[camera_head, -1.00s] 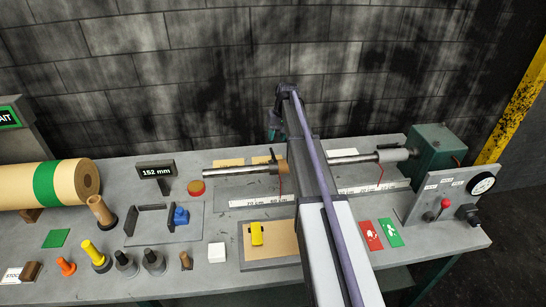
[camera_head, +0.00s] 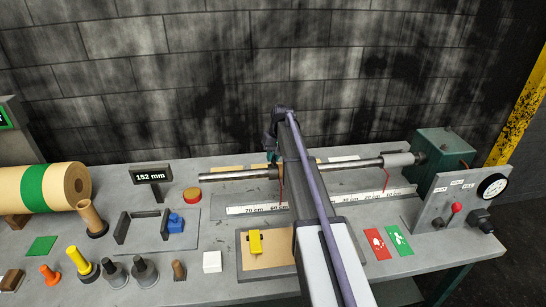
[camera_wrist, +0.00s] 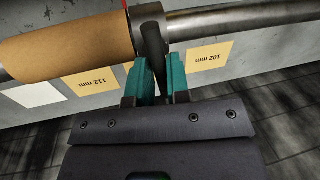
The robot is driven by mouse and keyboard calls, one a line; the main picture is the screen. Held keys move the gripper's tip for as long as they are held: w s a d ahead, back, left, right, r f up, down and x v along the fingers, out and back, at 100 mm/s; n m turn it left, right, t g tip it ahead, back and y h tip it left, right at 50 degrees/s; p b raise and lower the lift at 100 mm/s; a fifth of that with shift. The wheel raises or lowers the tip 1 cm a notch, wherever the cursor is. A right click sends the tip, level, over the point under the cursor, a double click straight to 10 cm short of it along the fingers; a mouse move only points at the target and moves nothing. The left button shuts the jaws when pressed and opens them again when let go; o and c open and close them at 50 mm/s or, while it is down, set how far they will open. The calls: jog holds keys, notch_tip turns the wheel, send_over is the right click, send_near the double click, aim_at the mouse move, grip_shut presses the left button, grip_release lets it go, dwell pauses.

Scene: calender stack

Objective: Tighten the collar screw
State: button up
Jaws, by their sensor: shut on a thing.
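My gripper (camera_wrist: 157,64) has two teal fingers shut on a dark rod-like piece in the wrist view, which looks like the collar screw (camera_wrist: 153,42). The piece stands out from the dark collar (camera_wrist: 154,15) around the metal shaft (camera_wrist: 215,20). A brown core (camera_wrist: 70,44) sits on the shaft right beside the collar. In the head view the shaft (camera_head: 230,175) runs along the back of the bench.
Size cards (camera_wrist: 208,56) lie below the shaft. A ruler strip (camera_head: 245,209) runs in front of it. A display (camera_head: 152,177) reads 152 mm. A control panel (camera_head: 460,200) stands at right, red and green cards (camera_head: 377,244) near it. Several plugs stand front left.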

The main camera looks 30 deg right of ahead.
grip_shut()
jog(key=shift+s+m+t, duration=0.1)
jog(key=shift+m+t, duration=0.2)
jog(key=shift+m, duration=1.1)
jog(key=shift+d+m+t+h, duration=0.1)
jog(key=shift+m+t+h, duration=0.2)
jog(key=shift+m, duration=1.4)
jog(key=o, duration=0.6)
grip_release()
jog(key=shift+o, duration=0.2)
